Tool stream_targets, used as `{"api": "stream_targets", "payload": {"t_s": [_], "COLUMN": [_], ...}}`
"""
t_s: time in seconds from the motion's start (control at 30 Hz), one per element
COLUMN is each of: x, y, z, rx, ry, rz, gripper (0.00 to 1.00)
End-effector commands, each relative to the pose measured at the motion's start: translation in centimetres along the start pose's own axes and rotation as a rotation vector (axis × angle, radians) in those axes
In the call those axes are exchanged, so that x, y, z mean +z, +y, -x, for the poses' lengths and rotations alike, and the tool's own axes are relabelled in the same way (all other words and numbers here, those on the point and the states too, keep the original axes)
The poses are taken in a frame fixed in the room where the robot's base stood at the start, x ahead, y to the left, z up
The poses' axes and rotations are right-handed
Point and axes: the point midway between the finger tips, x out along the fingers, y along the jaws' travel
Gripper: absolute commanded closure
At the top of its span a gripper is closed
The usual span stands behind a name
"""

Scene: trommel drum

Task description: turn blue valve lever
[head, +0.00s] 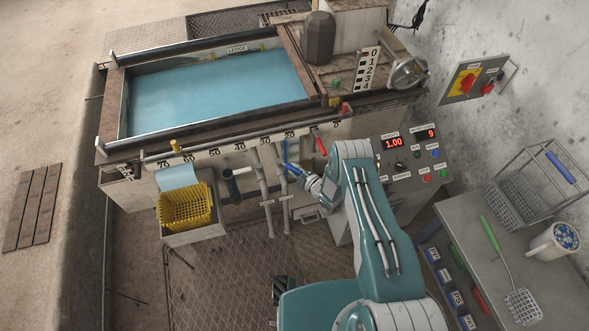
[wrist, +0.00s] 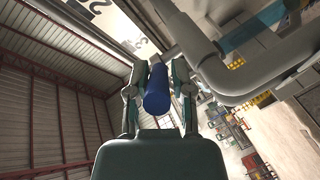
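The blue valve lever (head: 287,154) is on a grey pipe at the front of the water tank, left of a red lever (head: 321,145). My gripper (head: 303,177) is at the lower end of the blue lever, reaching in from the right. In the wrist view, the blue lever's rounded end (wrist: 157,92) lies between the two fingers of my gripper (wrist: 160,72). The fingers are apart, one on each side of it. Whether either finger touches the lever is not clear. My arm hides part of the panel behind it.
Grey vertical pipes (head: 262,190) stand beside the lever, and a thick bent pipe (wrist: 237,82) is close on the right in the wrist view. A yellow basket (head: 185,207) is to the left. A control panel (head: 408,150) is to the right. The grated floor (head: 235,265) below is largely clear.

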Motion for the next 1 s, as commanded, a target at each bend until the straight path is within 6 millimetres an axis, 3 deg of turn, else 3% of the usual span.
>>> {"api": "stream_targets", "payload": {"t_s": [0.47, 1.0], "x": [-0.2, -4.4], "y": [0.3, 7.2], "z": [0.1, 1.8], "rx": [0.002, 0.004], "ry": [0.0, 0.002], "rz": [-0.001, 0.0], "gripper": [0.41, 0.41]}}
